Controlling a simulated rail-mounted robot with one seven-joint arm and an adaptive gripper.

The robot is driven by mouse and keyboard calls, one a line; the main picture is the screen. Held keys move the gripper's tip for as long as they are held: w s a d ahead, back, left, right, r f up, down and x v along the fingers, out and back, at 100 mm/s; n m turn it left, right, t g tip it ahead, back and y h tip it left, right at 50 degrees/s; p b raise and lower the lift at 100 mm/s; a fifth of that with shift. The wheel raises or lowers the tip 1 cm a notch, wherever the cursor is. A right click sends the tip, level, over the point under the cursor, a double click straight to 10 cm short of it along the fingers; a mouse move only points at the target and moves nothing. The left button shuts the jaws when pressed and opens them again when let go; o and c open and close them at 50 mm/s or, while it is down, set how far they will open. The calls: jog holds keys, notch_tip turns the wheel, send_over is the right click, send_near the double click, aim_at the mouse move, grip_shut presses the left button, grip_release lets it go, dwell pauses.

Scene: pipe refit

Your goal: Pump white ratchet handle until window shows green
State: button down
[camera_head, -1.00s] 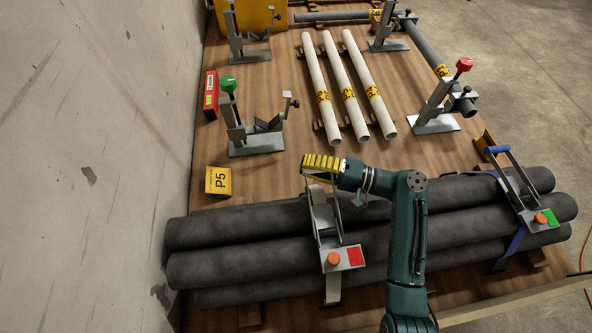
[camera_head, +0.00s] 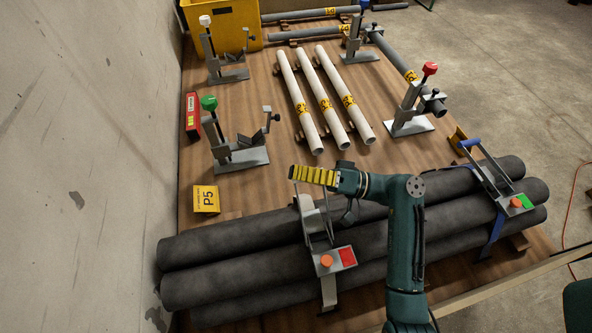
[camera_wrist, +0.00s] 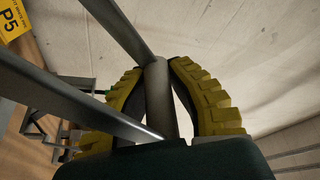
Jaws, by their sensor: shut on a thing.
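The near ratchet (camera_head: 334,258) sits on a white strap around the bundle of dark pipes (camera_head: 260,261). Its indicator window (camera_head: 347,256) is red, beside an orange button (camera_head: 326,261). Its handle (camera_head: 326,229) stands raised above the ratchet. My gripper (camera_head: 300,174), with yellow ribbed fingers, is at the top of this handle. In the wrist view my gripper (camera_wrist: 160,95) is shut around the handle's grey crossbar (camera_wrist: 160,98), with the two side arms of the handle running off to the left. The head view partly hides the grip behind the fingers.
A second ratchet with a blue handle (camera_head: 470,143) and green window (camera_head: 528,201) is on the right of the bundle. A yellow P5 block (camera_head: 206,199), clamp stands such as the green-knobbed one (camera_head: 238,157), and white pipes (camera_head: 322,102) lie beyond. A wall (camera_head: 85,150) is at left.

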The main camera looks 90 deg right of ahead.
jog(key=c, duration=0.9)
grip_release()
jog(key=shift+a, duration=0.1)
jog(key=s, duration=0.4)
jog(key=s+f, duration=0.1)
jog(key=s, duration=0.3)
jog(key=s+f, duration=0.1)
jog(key=s, duration=0.2)
jog(key=shift+s+a+f, duration=0.2)
jog(key=shift+s, duration=0.2)
